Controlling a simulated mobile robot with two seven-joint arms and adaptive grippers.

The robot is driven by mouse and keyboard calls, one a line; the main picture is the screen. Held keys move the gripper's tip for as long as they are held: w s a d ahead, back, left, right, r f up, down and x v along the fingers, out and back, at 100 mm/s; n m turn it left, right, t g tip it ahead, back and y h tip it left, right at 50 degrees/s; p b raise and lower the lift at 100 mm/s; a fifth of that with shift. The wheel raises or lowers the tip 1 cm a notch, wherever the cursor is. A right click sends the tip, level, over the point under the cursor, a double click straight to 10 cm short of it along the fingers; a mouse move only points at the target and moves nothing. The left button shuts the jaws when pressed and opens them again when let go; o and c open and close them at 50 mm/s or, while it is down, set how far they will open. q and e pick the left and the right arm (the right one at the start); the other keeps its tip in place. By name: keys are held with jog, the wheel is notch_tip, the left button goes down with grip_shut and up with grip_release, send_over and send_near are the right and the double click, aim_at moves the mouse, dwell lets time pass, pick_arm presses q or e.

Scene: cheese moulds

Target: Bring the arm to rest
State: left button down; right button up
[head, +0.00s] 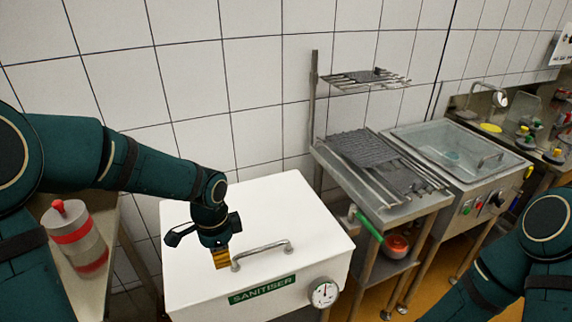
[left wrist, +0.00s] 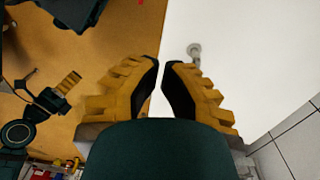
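My left gripper (head: 221,259) hangs pointing down over the front of the white sanitiser box (head: 262,215), just left of the lid's handle (head: 262,254). In the left wrist view its yellow ribbed fingers (left wrist: 161,64) come together at the tips, with only a thin gap and nothing between them. My right arm (head: 530,255) is at the lower right of the head view, with its gripper out of that frame. In the left wrist view my right gripper (left wrist: 68,84) shows small at the left, over the orange floor, too small to read its fingers.
A red-and-white container (head: 76,240) stands on a shelf at the left. Right of the box are a metal rack with grey mats (head: 372,155), a green handle (head: 369,227) and a clear-lidded basin (head: 455,150). A dial (head: 323,292) is on the box front. Tiled wall stands behind.

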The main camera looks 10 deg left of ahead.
pick_arm(q)
jog(key=s+d+f+n+h, duration=0.1)
jog(key=s+d+f+n, duration=0.2)
jog(key=f, duration=0.4)
jog(key=s+d+f+n+t+h, duration=0.1)
jog(key=s+d+f+n, duration=0.2)
jog(key=d+f+n, duration=0.2)
jog(key=s+d+f+n+t+h, duration=0.1)
jog(key=s+d+f+n, duration=0.2)
jog(key=f, duration=0.7)
jog(key=shift+d+n, duration=1)
jog(key=shift+d, duration=0.45)
jog(key=shift+s+f, duration=0.1)
